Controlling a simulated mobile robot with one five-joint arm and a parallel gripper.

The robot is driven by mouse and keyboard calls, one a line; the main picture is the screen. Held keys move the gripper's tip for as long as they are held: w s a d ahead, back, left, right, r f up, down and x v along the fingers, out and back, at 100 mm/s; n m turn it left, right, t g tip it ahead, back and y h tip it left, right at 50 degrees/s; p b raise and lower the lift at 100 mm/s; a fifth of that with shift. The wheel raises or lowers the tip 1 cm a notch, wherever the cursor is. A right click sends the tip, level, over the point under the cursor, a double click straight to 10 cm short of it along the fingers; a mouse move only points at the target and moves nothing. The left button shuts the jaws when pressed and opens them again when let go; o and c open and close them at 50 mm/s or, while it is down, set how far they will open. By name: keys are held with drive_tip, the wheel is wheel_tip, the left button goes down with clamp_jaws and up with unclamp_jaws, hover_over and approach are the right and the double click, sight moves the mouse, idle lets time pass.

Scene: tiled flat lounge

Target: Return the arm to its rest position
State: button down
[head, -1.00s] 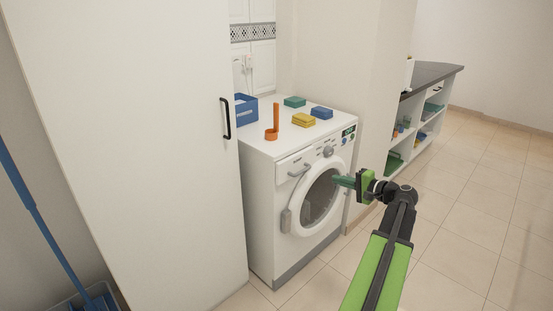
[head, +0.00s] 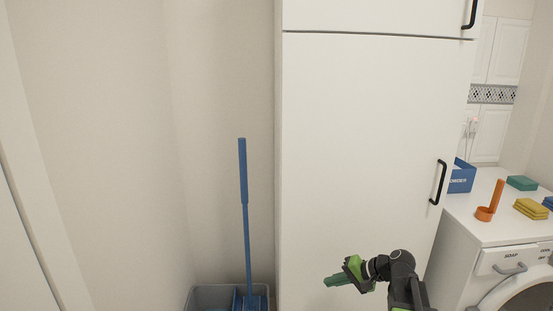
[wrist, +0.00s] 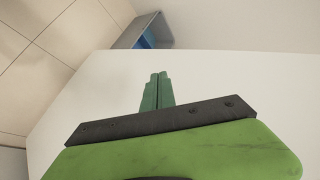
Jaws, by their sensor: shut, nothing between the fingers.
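My gripper (head: 337,281) is at the lower middle of the head view, in front of the tall white cabinet (head: 370,150). Its green fingers are together with nothing between them, pointing left. My arm is bent, its dark wrist joint near the bottom edge. In the wrist view the closed fingers (wrist: 157,88) stand out against the white cabinet face. I cannot tell the exact gap between the fingertips and the cabinet.
A grey bucket (head: 205,297) with a blue-handled mop (head: 245,190) stands left of the cabinet. At the right is a washing machine (head: 475,225) bearing a blue box (head: 462,178), an orange scoop (head: 487,212) and sponges, including yellow (head: 531,208) and green (head: 522,183) ones.

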drive_tip(key=s+a+f+n+g+h, duration=0.45)
drive_tip(key=s+a+f, duration=0.25)
drive_tip(key=s+a, duration=0.3)
drive_tip(key=s+d+h+p, duration=0.2)
drive_tip(key=s+d+h, duration=0.1)
drive_tip(key=d+h, duration=0.3)
wheel_tip(320, 180, up, 24)
drive_tip(key=y+p, duration=0.1)
drive_tip(key=p, duration=2.2)
drive_tip(key=shift+w+d+f+n+g+y, duration=0.2)
drive_tip(key=shift+d+f+n+g+y, duration=0.05)
drive_tip(key=shift+d+n+g+y, duration=0.1)
drive_tip(key=shift+f, duration=0.1)
